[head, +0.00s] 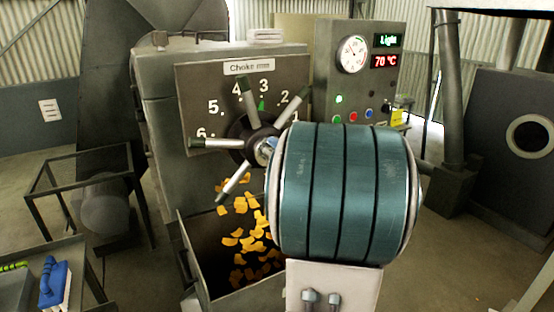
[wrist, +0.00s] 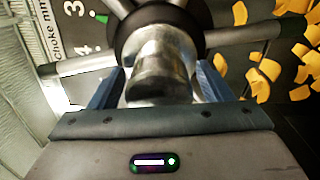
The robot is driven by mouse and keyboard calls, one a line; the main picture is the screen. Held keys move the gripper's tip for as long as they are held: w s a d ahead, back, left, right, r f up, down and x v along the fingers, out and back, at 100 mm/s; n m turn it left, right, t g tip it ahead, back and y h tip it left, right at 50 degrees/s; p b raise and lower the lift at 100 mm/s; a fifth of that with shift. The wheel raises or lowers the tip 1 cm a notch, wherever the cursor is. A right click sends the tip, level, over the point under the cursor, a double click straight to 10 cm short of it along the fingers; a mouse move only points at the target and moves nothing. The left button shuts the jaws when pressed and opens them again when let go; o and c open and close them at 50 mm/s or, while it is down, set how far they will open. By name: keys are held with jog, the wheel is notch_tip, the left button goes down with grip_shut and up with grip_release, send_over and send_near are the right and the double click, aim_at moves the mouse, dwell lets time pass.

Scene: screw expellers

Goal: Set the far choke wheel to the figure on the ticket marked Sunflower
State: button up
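A spoked choke wheel (head: 246,134) with dark-tipped handles stands in front of a dial plate (head: 200,83) labelled "Choke mm". Figures 1 to 6 run around it. A green pointer (head: 261,103) shows just below the 3. In the wrist view the wheel's metal hub end (wrist: 160,75) sits between the blue fingers of my gripper (wrist: 158,85). The fingers are wide apart, one either side of the hub; I cannot tell whether they touch it. In the head view my arm hides the gripper. I see no readable Sunflower ticket and no second wheel.
Orange flakes (head: 240,240) lie in the chute below the wheel.

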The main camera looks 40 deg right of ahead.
jog(key=s+a+b, duration=0.1)
jog(key=s+b, duration=0.1)
jog(key=s, duration=1.1)
jog(key=shift+s+a, duration=0.35)
jog(key=a+f+n+g+y, duration=0.4)
jog(key=a+n+y, duration=0.1)
jog(key=a+n, duration=0.6)
jog(key=a+f+n+g+y, duration=0.3)
jog(key=a+n+g+y, duration=0.1)
jog(key=a+n, duration=0.7)
jog(key=s+a+f+n+g+h, duration=0.1)
jog(key=s+f+n+g+h, duration=0.2)
jog(key=n, duration=1.3)
jog(key=s+a+f+n+g+h, duration=0.2)
jog(key=s+f+n+g+h, duration=0.1)
jog(key=n, duration=1.2)
jog(key=shift+s+a+f+n+h, duration=0.3)
jog(key=shift+s+n+h, duration=0.1)
jog(key=shift+s, duration=0.3)
